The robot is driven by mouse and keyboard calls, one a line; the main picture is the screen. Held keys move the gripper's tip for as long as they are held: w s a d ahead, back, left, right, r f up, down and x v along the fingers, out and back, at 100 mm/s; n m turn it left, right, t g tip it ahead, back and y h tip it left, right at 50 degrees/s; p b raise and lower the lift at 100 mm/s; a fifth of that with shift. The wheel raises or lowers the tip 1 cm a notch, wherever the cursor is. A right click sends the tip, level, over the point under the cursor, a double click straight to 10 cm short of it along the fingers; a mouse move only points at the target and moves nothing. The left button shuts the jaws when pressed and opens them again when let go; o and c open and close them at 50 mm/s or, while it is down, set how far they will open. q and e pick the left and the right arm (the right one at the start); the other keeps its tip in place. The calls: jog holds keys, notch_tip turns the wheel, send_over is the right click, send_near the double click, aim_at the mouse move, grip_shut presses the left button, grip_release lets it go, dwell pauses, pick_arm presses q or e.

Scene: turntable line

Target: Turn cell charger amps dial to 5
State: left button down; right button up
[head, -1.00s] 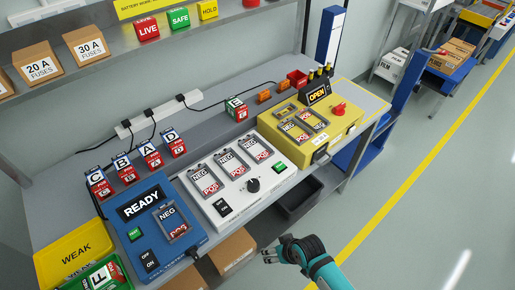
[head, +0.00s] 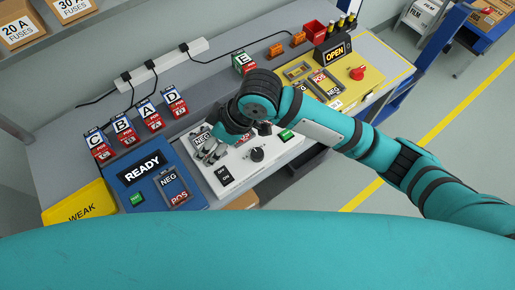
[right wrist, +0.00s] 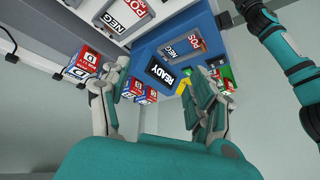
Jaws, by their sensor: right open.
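The white charger unit (head: 230,183) stands on the bench between the blue and yellow units. Its black round dial (head: 257,154) is at the front right, near a green button (head: 286,135). The dial's pointer and markings are too small to read. My right gripper (head: 207,153) is above the left part of the white unit, apart from the dial and left of it. Its fingers are apart with nothing between them in the right wrist view (right wrist: 158,82). My right arm hides parts of the white unit's slots. My left gripper does not show.
The blue unit (head: 139,181) reading READY sits left of the white one. The yellow unit (head: 375,75) with a red knob (head: 357,73) is to the right. Lettered battery blocks (head: 151,118) stand behind. A yellow WEAK bin (head: 72,207) is at left.

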aim_at(257, 152)
jog(key=w+d+r+n+h, duration=0.1)
jog(key=w+d+h, duration=0.2)
jog(key=d, duration=0.2)
jog(key=w+d+r+h, duration=0.1)
jog(key=w+d+h, duration=0.15)
jog(key=d, duration=0.25)
jog(key=shift+h, duration=0.35)
jog(key=f+p, duration=0.2)
jog(key=f, duration=0.7)
jog(key=f+p, duration=0.2)
jog(key=f, duration=0.6)
jog(key=shift+s+d+f, duration=0.2)
jog(key=shift+f, duration=0.2)
jog(key=c, duration=1.2)
jog(key=shift+o, duration=0.2)
jog(key=shift+n, duration=0.3)
